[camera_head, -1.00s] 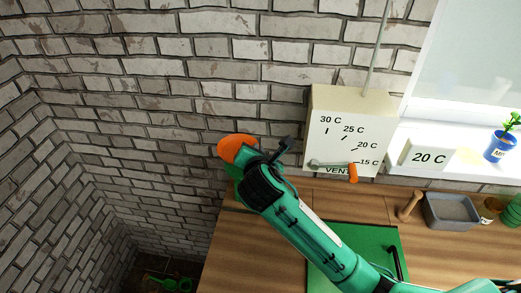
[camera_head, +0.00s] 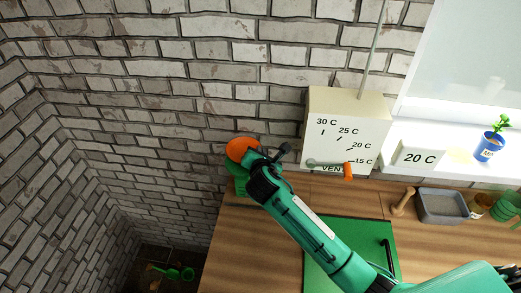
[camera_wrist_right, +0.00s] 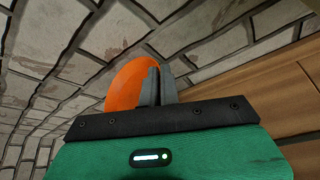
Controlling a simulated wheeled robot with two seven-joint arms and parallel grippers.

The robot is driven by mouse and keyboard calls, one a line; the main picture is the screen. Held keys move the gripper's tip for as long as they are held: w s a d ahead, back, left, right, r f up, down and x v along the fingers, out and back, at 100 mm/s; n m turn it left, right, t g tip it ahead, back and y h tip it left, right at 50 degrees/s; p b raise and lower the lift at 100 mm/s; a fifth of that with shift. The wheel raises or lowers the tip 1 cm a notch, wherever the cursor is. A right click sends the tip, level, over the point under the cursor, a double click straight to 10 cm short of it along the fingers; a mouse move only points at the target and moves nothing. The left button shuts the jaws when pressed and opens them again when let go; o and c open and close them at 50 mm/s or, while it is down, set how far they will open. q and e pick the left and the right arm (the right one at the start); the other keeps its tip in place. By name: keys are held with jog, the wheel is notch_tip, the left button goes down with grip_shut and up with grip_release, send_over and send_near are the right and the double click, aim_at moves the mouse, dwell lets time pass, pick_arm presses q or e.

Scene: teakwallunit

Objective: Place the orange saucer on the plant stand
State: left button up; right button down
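The orange saucer (camera_head: 241,148) is at the end of my right arm, tilted, in front of the brick wall. My right gripper (camera_head: 260,155) is shut on its edge. In the right wrist view the saucer (camera_wrist_right: 128,86) stands out to the left of the closed grey fingers (camera_wrist_right: 156,86). A green object (camera_head: 240,184) shows below the saucer at the counter's back left corner, partly hidden by my arm. I cannot tell whether it is the plant stand. My left gripper is not in view.
A cream vent box (camera_head: 345,130) with an orange-handled lever is on the wall, right of the gripper. The wooden counter (camera_head: 235,250) carries a green mat (camera_head: 322,278) and a grey tray (camera_head: 440,207). A blue plant pot (camera_head: 489,147) stands on the sill. Green items (camera_head: 175,272) lie low at left.

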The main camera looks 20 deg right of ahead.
jog(key=shift+f, duration=0.15)
jog(key=c, duration=1.6)
grip_release()
jog(key=shift+c, duration=0.2)
jog(key=b+v, duration=0.2)
jog(key=v, duration=1)
jog(key=shift+b, duration=0.35)
jog(key=shift+a, duration=0.1)
